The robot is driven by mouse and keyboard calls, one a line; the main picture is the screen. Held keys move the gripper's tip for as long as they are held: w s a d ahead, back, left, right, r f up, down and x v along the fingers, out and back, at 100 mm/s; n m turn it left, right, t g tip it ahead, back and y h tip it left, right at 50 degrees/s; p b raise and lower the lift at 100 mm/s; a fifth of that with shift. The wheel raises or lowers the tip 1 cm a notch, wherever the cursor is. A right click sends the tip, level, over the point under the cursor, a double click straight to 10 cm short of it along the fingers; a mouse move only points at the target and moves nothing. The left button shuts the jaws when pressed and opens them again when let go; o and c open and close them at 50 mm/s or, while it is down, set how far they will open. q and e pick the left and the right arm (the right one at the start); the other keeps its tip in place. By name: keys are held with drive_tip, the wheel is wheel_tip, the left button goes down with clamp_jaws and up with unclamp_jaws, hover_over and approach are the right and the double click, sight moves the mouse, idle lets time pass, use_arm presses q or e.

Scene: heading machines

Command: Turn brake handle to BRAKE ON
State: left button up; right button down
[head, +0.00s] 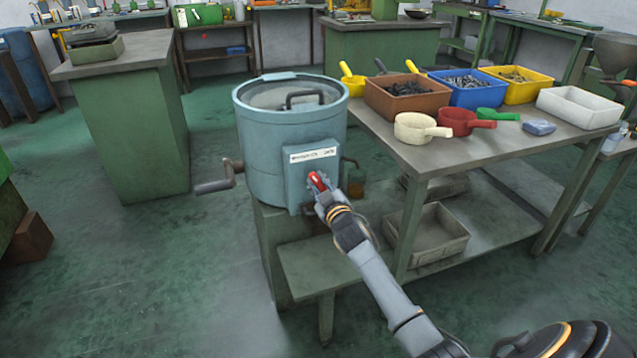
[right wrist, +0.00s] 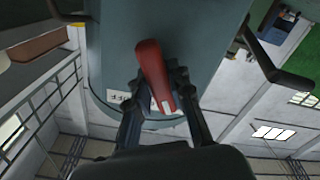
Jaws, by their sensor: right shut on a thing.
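The brake handle (head: 317,181) is a small red lever on the front box (head: 299,182) of a light blue drum machine (head: 285,132). A white label strip (head: 313,155) sits on the box above it; its text is too small to read surely. My right gripper (head: 321,190) is at the handle, shut on it. In the right wrist view the red handle (right wrist: 154,73) lies tilted between my two dark fingers (right wrist: 158,90), with a white mark near its end. My left gripper is not in view.
A crank (head: 215,184) sticks out at the drum's left. A grey table (head: 440,160) at right holds coloured bins, scoops and a white tray (head: 578,107). A green cabinet (head: 140,130) stands at left. The floor (head: 150,270) at front left is clear.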

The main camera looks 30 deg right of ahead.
drive_tip(key=c, duration=1.2)
unclamp_jaws()
drive_tip(key=shift+s+a+f, duration=0.1)
drive_tip(key=shift+s+a, duration=0.05)
drive_tip(key=shift+s, duration=0.35)
drive_tip(key=v, duration=1.1)
